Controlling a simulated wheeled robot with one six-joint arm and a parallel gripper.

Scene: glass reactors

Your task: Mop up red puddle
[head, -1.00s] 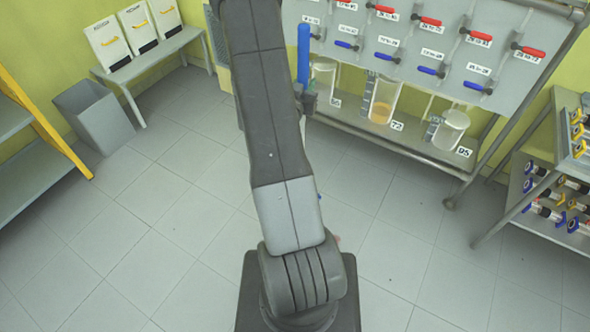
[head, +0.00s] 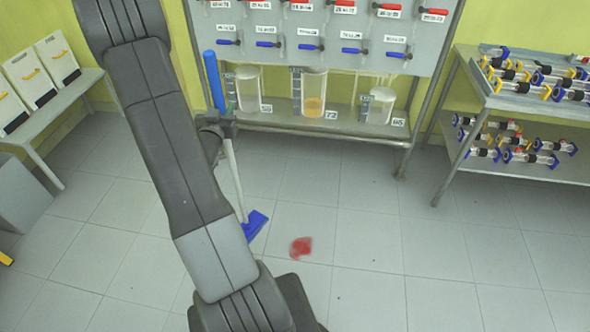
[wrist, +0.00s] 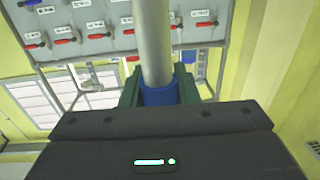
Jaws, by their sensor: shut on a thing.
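The red puddle (head: 301,247) is a small patch on the tiled floor, near the middle of the head view. The mop has a blue grip at the top (head: 213,82), a thin pale pole and a blue head (head: 256,225). The mop head is at floor level, left of the puddle and apart from it. My gripper (head: 217,125) is shut on the mop's handle, partly hidden behind my arm. In the wrist view, the grey pole with a blue collar (wrist: 160,94) stands between the green-grey fingers.
Behind stands a panel rack (head: 330,35) with red and blue valves and beakers on its lower shelf. A metal shelf table (head: 470,115) with parts is at right. A bench (head: 60,105) and grey bin (head: 18,195) are at left. Floor right of the puddle is clear.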

